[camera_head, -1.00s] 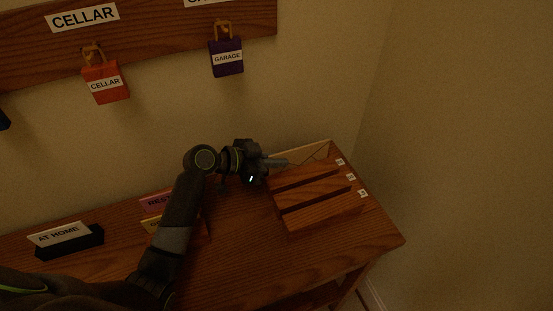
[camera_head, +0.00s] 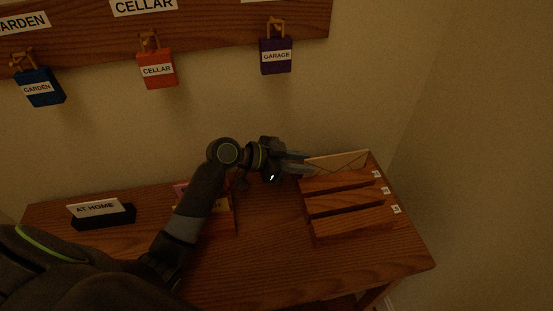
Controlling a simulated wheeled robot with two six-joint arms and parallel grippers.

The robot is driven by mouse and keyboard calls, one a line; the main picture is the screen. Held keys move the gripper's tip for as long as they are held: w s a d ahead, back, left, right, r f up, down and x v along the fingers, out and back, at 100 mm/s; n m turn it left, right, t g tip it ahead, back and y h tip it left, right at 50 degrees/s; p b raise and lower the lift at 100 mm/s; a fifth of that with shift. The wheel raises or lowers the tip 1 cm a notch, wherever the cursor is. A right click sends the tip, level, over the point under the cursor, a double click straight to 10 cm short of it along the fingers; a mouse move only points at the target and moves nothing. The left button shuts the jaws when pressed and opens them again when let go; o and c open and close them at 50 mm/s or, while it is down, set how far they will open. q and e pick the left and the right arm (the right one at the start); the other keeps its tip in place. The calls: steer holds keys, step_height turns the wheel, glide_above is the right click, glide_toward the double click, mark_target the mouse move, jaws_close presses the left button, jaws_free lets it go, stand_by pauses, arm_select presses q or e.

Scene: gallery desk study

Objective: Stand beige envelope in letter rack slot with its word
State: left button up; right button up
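The beige envelope (camera_head: 345,160) stands upright in the rearmost slot of the wooden letter rack (camera_head: 345,205), at the right of the desk. The rack's front boards hide its lower part. Small white labels (camera_head: 376,175) sit at the right ends of the rack's boards; their words are too small to read. My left gripper (camera_head: 302,164) is at the envelope's left edge. Its two grey fingers look apart, one above the other, and the envelope's edge is close to their tips; contact is unclear. My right gripper is not in view.
An AT HOME card (camera_head: 95,207) stands in a black holder at the left. Another small holder with cards (camera_head: 215,206) is partly behind my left arm. Blue (camera_head: 40,87), orange (camera_head: 157,69) and purple (camera_head: 276,56) bags hang above. The desk front is clear.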

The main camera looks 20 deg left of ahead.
arm_select(q)
steer(key=b+v, duration=0.1)
steer(key=v, duration=0.7)
steer(key=shift+s+a, duration=0.2)
steer(key=shift+a, duration=0.15)
steer(key=shift+r, duration=0.2)
